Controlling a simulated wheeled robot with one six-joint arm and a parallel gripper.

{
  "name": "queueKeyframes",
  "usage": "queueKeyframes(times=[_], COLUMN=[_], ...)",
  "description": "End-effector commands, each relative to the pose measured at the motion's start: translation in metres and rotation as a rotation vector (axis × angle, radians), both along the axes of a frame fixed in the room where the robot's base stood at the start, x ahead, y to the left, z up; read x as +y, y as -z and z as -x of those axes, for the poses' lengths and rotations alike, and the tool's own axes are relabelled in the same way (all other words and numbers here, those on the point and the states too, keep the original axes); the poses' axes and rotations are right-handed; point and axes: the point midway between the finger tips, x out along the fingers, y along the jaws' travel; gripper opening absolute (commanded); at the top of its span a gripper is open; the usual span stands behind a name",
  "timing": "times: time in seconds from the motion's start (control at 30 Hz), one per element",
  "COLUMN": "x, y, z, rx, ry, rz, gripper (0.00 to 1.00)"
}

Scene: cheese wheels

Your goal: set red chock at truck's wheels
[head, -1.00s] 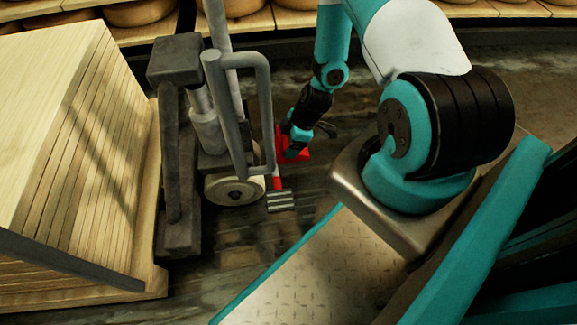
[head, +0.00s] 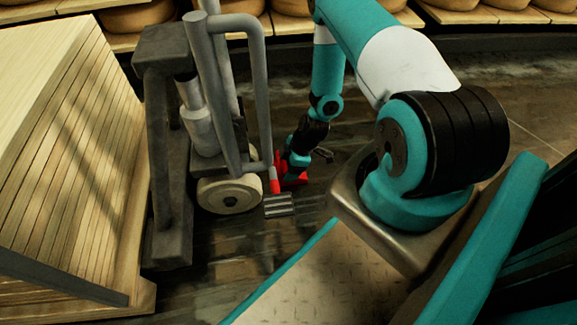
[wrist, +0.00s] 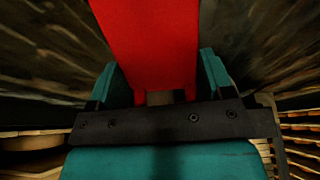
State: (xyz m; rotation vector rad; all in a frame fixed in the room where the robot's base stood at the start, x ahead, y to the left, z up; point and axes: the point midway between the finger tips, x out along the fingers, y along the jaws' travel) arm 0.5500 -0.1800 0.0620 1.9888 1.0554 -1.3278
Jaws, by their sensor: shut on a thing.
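The red chock (head: 291,175) is low by the floor, just right of the truck's wheel, partly hidden by my arm. In the wrist view the chock (wrist: 150,45) is large and sits between both fingers. My gripper (wrist: 152,85) is shut on it. The pallet truck (head: 204,120) stands left of my arm, with grey posts and a looped handle. Its pale wheel (head: 228,195) rests on the floor. The chock looks close to the wheel; whether they touch cannot be told. The fingertips are hidden in the head view.
A stack of wooden boards (head: 62,170) stands at the left, beside the truck. A grey ridged pedal on a red bar (head: 279,206) sticks out by the wheel. Shelves with cheese wheels (head: 230,8) line the back. Dark floor (head: 430,62) is clear behind my arm.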

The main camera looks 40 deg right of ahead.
Motion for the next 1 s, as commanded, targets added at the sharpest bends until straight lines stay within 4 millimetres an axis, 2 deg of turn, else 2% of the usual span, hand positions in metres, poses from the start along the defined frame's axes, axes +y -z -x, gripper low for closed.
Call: queueKeyframes(times=[0.03,0.07,0.17,0.4,0.53,0.8,1.0], x=[0.000,0.000,0.000,0.000,-0.002,-0.020,-0.032], y=[0.002,0.003,0.002,0.001,-0.010,-0.065,-0.098], z=[0.000,0.000,0.000,0.000,0.001,0.013,0.022], rx=[0.000,0.000,0.001,0.001,0.000,0.000,0.001], ry=[0.000,0.000,0.000,0.000,0.001,0.003,0.002], rz=[0.000,0.000,-0.001,-0.001,0.000,0.000,0.000], gripper=[0.39,0.76,0.99,1.00,1.00,1.00,1.00])
